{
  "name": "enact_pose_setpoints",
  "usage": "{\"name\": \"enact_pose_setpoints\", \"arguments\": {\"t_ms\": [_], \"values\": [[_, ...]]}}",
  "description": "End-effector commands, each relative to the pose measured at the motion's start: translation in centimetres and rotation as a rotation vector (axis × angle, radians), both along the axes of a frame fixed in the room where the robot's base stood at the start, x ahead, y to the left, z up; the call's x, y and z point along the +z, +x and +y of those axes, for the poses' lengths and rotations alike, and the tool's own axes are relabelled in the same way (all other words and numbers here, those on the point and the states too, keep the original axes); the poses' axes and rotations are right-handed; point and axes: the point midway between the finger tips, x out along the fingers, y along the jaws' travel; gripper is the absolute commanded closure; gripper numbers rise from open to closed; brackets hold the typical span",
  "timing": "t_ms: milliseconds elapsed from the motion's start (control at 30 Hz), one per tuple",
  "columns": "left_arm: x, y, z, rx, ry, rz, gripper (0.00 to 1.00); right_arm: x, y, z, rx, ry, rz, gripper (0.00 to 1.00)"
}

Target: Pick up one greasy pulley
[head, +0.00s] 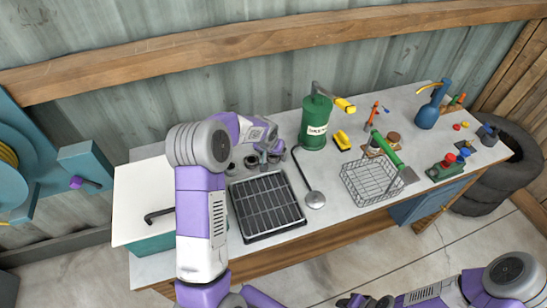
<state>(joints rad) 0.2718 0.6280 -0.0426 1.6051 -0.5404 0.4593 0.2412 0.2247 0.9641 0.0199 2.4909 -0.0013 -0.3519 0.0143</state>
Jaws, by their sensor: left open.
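Several small dark grey round parts, which look like the greasy pulleys (251,161), sit on the workbench behind the black slatted tray. One of them (231,168) is at the left, close to my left forearm. My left gripper (268,158) is open and points down over the right end of this group. Its wrist hides part of the group, and I cannot tell whether its fingers touch a pulley. My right gripper (365,300) is low at the bottom edge, away from the bench, and its fingers are not clear.
The black slatted tray (266,206) lies in front of the group. A white-topped box (145,200) is at the left.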

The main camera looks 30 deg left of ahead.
Motion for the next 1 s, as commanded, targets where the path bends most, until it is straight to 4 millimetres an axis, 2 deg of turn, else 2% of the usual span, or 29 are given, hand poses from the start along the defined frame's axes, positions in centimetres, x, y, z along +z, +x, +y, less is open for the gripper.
{"name": "enact_pose_setpoints", "arguments": {"t_ms": [267, 667, 867, 1000], "values": [[-0.3, 0.2, 0.0, 0.000, 0.000, -0.001, 0.18, 0.0, 0.0, 0.0, 0.000, 0.000, 0.000, 0.57], [-0.3, 0.1, 0.0, 0.001, 0.000, 0.000, 0.76, -0.1, 0.0, 0.0, 0.000, 0.000, 0.000, 0.57], [-0.3, 0.2, 0.0, 0.001, 0.000, -0.001, 0.76, 0.0, 0.0, 0.0, 0.000, 0.000, 0.000, 0.57], [0.9, 0.2, 0.1, 0.001, 0.001, -0.005, 0.76, 0.2, 0.0, 0.0, 0.000, 0.000, 0.000, 0.57]]}}
